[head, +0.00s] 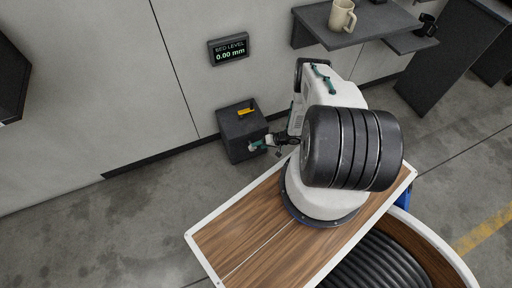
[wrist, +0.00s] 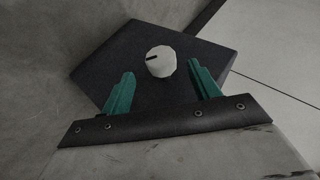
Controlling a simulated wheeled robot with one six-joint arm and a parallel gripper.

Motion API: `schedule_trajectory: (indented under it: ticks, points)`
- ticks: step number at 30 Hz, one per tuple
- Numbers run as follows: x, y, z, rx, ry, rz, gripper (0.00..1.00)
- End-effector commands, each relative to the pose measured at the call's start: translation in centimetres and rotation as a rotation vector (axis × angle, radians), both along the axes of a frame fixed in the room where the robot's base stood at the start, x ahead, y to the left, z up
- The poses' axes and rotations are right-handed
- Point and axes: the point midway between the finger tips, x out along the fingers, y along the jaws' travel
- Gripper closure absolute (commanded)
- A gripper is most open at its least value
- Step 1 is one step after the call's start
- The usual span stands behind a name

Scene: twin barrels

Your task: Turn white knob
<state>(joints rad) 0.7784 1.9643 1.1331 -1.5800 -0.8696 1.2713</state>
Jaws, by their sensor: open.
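The white knob (wrist: 161,62) is round with a dark mark near its upper left. It sits on the face of a dark box (wrist: 105,62), which stands on the floor in the head view (head: 240,151). My gripper (wrist: 162,70) has two green fingers spread wide, one to either side of the knob in the wrist view. Clear gaps show between the fingers and the knob. In the head view my gripper (head: 258,146) is at the right side of the box, and the knob is hidden there.
A wall display (head: 229,50) reads "BED LEVEL 0.00 mm". A yellow part (head: 246,112) lies on top of the box. A shelf (head: 352,32) with a beige mug (head: 342,16) is at upper right. The floor left of the box is clear.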

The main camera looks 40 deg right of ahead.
Motion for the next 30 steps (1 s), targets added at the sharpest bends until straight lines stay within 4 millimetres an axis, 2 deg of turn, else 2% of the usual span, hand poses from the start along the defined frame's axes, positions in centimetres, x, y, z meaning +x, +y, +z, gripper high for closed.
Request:
schedule_trajectory:
  ticks: [3,9,19,23,27,29,30]
  points:
    - [-1.0,-1.1,1.3,0.0,0.0,-0.003,0.39]
    - [-1.9,-1.8,2.2,0.001,0.0,-0.002,0.39]
    - [-2.0,-1.9,2.1,-0.009,0.0,0.004,0.39]
    - [-2.8,-2.6,0.9,-0.098,0.024,0.027,0.39]
    - [-4.9,-4.5,-0.5,-0.261,0.132,0.035,0.39]
    - [-5.6,-6.1,-0.1,-0.346,0.2,0.039,0.39]
    - [-5.9,-7.5,0.8,-0.403,0.249,0.043,0.39]
